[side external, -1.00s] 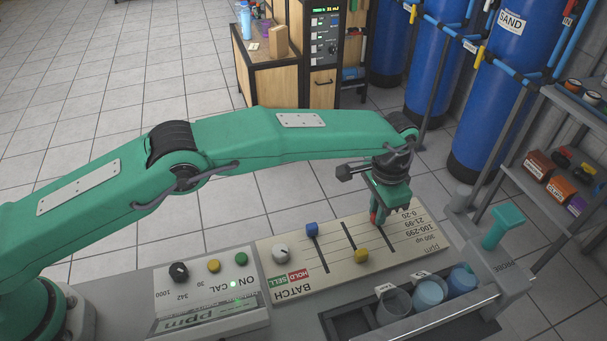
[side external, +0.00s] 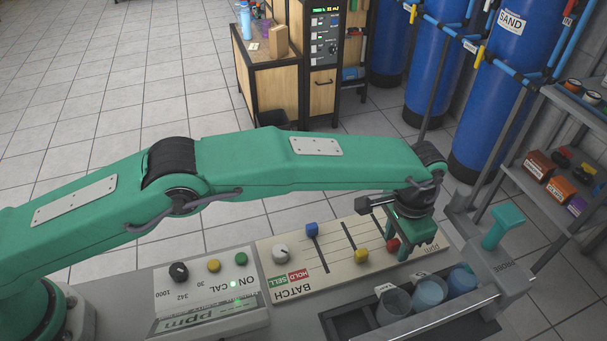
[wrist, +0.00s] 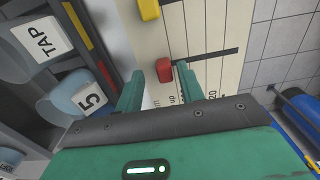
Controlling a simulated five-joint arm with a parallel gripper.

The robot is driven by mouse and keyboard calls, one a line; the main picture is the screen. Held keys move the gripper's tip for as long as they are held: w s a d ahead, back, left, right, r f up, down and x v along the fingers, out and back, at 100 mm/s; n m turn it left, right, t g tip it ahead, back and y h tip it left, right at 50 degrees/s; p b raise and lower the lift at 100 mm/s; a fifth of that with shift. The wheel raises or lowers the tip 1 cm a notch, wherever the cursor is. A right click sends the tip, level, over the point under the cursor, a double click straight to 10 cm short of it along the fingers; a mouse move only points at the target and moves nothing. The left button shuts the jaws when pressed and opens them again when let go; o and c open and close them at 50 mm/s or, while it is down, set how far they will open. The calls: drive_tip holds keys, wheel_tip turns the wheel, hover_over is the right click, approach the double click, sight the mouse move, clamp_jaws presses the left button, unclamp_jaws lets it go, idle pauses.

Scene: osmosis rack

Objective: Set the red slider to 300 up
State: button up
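The red slider (side external: 392,244) stands near the lower end of the rightmost slot of the BATCH panel (side external: 290,252) in the side view. In the wrist view the red slider (wrist: 164,69) is at the left end of its visible dark slot. My gripper (side external: 418,245) is just right of it, low over the panel. In the wrist view my gripper's fingers (wrist: 158,75) are apart, with the red slider just beyond the tips, nearer the right finger. Whether a finger touches it I cannot tell. The gripper hides most row labels; part of "up" shows near the slider.
The yellow slider (side external: 361,255) is low in the middle slot, and the blue slider (side external: 311,229) is high in the left slot. A rack with cups (side external: 428,293) lies in front. A teal-handled probe (side external: 503,226) stands at the right.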

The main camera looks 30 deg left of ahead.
sight(396, 244)
drive_tip(key=shift+r, duration=3.95)
drive_tip(key=shift+a, duration=0.1)
